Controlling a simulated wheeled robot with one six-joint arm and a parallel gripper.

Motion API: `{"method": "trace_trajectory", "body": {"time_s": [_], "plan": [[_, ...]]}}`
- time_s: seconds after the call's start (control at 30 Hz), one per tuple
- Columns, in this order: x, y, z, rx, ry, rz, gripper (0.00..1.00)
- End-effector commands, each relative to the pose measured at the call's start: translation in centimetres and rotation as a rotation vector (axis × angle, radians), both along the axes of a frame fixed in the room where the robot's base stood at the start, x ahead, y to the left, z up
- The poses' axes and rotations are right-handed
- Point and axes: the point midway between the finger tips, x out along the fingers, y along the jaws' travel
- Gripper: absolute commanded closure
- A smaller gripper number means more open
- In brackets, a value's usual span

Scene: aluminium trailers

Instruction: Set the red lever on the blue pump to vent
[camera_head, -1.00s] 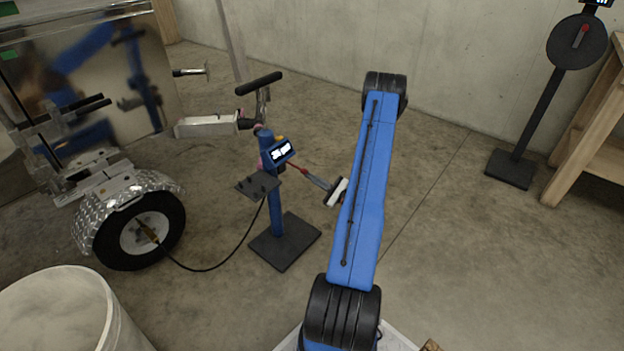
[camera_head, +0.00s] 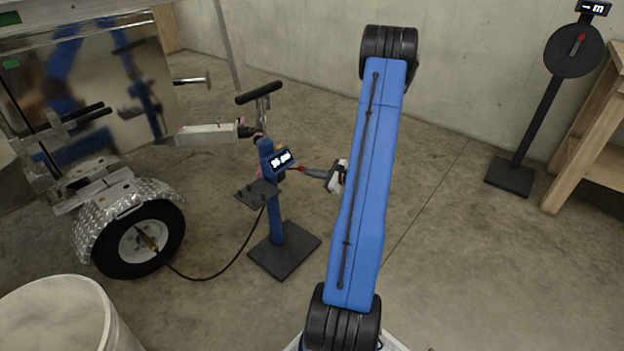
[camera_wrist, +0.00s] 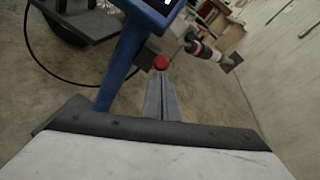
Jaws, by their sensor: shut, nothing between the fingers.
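The blue pump (camera_head: 278,225) is a blue post on a dark square base with a small lit display (camera_head: 280,160). Its red lever (camera_head: 297,169) sticks out to the right of the post, below the display. In the wrist view the lever's round red end (camera_wrist: 161,62) shows just beyond my fingertips, beside the blue post (camera_wrist: 122,62). My gripper (camera_head: 306,170) is shut and empty, its grey fingers (camera_wrist: 161,80) pointing at the red end. I cannot tell whether they touch it. The lever's shaft and any vent marking cannot be made out.
A black hose (camera_head: 215,268) runs from the pump to the trailer wheel (camera_head: 138,238). A white bin (camera_head: 60,318) stands at lower left. A black dial stand (camera_head: 535,115) and wooden bench (camera_head: 590,140) are at right.

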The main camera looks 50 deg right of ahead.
Motion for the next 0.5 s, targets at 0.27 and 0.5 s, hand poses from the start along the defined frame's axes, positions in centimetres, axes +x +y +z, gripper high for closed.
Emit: {"method": "trace_trajectory", "body": {"time_s": [0.27, 0.5], "plan": [[1.0, 0.2, 2.6, -0.019, 0.165, 0.003, 1.00], [1.5, 0.2, 3.4, -0.020, 0.253, 0.002, 1.00]]}}
